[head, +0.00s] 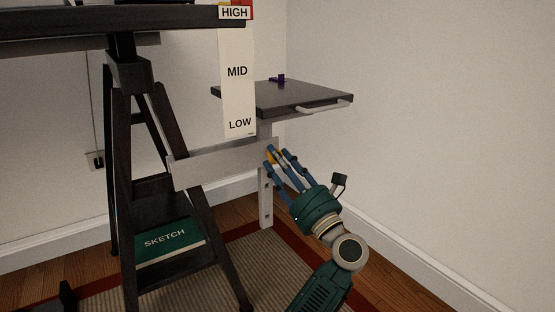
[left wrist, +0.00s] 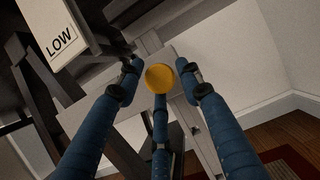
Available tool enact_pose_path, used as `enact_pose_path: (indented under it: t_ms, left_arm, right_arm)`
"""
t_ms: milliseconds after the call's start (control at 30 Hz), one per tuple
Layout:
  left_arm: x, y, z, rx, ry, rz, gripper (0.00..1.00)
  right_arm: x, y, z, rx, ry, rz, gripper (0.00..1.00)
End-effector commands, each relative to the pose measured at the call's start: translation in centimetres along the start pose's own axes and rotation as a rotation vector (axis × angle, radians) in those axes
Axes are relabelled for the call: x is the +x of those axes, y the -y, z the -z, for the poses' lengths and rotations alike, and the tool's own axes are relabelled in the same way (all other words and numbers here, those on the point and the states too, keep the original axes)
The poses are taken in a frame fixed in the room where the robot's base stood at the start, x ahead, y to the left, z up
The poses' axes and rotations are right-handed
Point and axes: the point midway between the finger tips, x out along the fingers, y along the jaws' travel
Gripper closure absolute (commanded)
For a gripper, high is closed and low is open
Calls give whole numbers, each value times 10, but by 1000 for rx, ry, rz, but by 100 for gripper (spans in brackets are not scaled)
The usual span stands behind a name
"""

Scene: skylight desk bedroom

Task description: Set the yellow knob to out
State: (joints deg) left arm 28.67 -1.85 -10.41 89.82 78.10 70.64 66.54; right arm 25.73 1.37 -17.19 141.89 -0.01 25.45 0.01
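The yellow knob (left wrist: 160,77) shows as a round face in the middle of the left wrist view, between my left gripper's fingertips (left wrist: 159,85). In the head view the yellow knob (head: 270,157) is a small patch on the light grey bar, partly hidden by the fingers. My left gripper (head: 275,153) has three blue fingers spread around the knob, with small gaps showing at its sides. I cannot tell whether any finger touches it. No "out" mark is readable. My right gripper is not in view.
A dark side table (head: 320,98) with a purple item (head: 278,78) stands above the bar. A white HIGH/MID/LOW strip (head: 237,90) hangs left of it. A dark trestle leg (head: 122,190) and green SKETCH book (head: 170,241) are at left. The wall at right is bare.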

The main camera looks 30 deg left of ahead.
Motion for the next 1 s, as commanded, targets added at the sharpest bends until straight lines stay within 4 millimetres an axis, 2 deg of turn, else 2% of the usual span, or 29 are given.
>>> enact_pose_path:
  t_ms: [67,233,433,700,933,967,1000]
  left_arm:
    - [0,0,0,0,0,0,67]
    - [0,0,0,0,0,0,100]
    - [-3,0,-1,0,0,1,100]
    - [-36,0,-14,-1,-2,1,100]
    - [-37,0,-14,1,0,0,100]
    - [-37,0,-14,1,0,0,70]
    - [-37,0,-14,2,0,0,63]
  right_arm:
    - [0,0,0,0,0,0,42]
    - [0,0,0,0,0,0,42]
    - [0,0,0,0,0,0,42]
    - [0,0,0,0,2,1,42]
    - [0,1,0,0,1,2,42]
    - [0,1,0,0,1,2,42]
    - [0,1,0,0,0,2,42]
